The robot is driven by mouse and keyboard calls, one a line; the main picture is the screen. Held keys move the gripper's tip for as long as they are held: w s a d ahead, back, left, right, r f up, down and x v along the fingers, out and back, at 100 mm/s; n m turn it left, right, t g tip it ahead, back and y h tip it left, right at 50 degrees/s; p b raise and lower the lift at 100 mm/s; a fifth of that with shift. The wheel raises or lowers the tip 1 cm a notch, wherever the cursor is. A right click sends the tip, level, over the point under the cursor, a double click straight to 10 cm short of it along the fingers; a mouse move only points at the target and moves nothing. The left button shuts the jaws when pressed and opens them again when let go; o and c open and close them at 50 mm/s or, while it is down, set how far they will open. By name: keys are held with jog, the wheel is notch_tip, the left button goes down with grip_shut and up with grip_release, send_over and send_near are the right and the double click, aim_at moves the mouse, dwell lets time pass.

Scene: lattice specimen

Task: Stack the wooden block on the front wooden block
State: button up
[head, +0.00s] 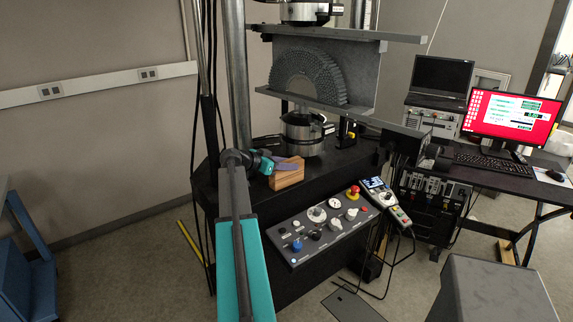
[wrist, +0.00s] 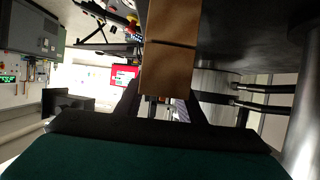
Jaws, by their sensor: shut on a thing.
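In the head view a brown wooden block (head: 287,178) with striped sides stands on the black machine table. My gripper (head: 274,163) reaches it from the left, at its upper part. Only one block shape is clear there; I cannot tell whether it is two. In the wrist view two wooden faces meet at a dark seam: one wooden block (wrist: 172,24) on the table side, and another wooden block (wrist: 167,70) nearer me. My gripper (wrist: 160,98) is shut on the nearer block. The lower ends of the fingers' grip are partly hidden by it.
A control panel (head: 322,224) with knobs and a red button is just in front of the block. The testing machine's metal cylinder (head: 302,132) and lattice specimen (head: 308,76) stand behind. A handheld controller (head: 387,201) lies to the right.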

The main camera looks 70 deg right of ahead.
jog(key=shift+f, duration=0.1)
jog(key=o, duration=1.1)
jog(key=b+v, duration=0.3)
jog(key=v, duration=0.9)
jog(key=shift+r, duration=0.25)
